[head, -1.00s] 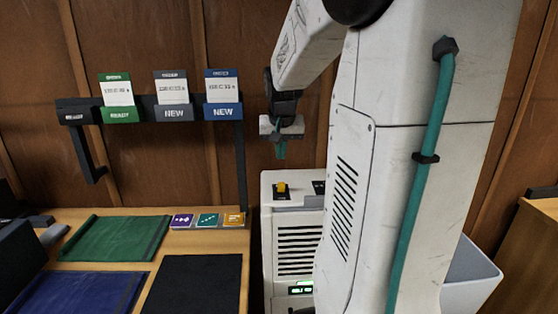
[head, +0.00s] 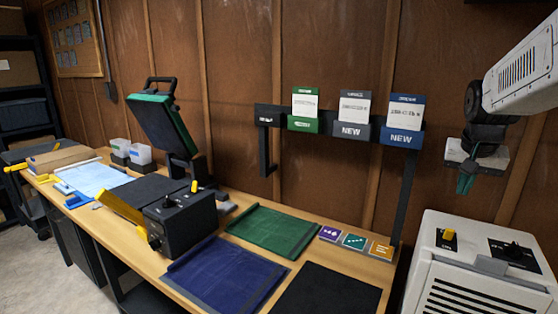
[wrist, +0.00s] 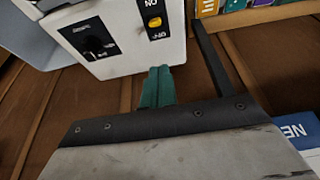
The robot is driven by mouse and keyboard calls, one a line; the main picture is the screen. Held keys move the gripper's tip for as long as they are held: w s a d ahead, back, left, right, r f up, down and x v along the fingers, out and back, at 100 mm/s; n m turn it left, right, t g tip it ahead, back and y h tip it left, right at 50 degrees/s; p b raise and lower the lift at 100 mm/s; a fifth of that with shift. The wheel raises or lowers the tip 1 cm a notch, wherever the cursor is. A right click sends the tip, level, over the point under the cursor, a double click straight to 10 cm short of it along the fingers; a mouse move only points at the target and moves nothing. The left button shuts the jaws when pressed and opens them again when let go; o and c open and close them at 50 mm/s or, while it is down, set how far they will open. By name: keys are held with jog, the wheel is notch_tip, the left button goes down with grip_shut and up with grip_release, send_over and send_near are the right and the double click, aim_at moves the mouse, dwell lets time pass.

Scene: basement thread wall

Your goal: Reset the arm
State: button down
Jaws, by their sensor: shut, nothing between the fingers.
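My gripper (head: 466,183) hangs at the right of the head view, above a white machine cabinet and in front of the wood-panelled wall. Its teal fingers point down and are shut with nothing between them. In the wrist view the teal fingers (wrist: 157,88) lie together. The white cabinet (head: 470,285) has a yellow switch (head: 448,234) and a black dial panel (head: 513,252) on top. It also shows in the wrist view (wrist: 140,58), apart from the fingers.
A workbench holds a green mat (head: 273,230), a blue mat (head: 226,276), a black mat (head: 328,293) and a black box (head: 182,225) with a yellow lever. A wall rack (head: 335,127) holds green, grey and blue card holders left of my gripper. Bare floor shows at lower left.

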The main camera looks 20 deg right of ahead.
jog(key=s+a+f+n+y, duration=0.1)
jog(key=s+a+n, duration=0.3)
jog(key=s+a, duration=0.4)
jog(key=s+a+f+n+g+y, duration=0.1)
jog(key=s+a+n, duration=0.4)
jog(key=a, duration=1.6)
jog(key=s+f+y, duration=0.1)
jog(key=s+f, duration=0.1)
jog(key=s, duration=0.1)
jog(key=shift+s+f+g, duration=0.2)
jog(key=shift+f+g, duration=0.1)
jog(key=shift+f, duration=0.1)
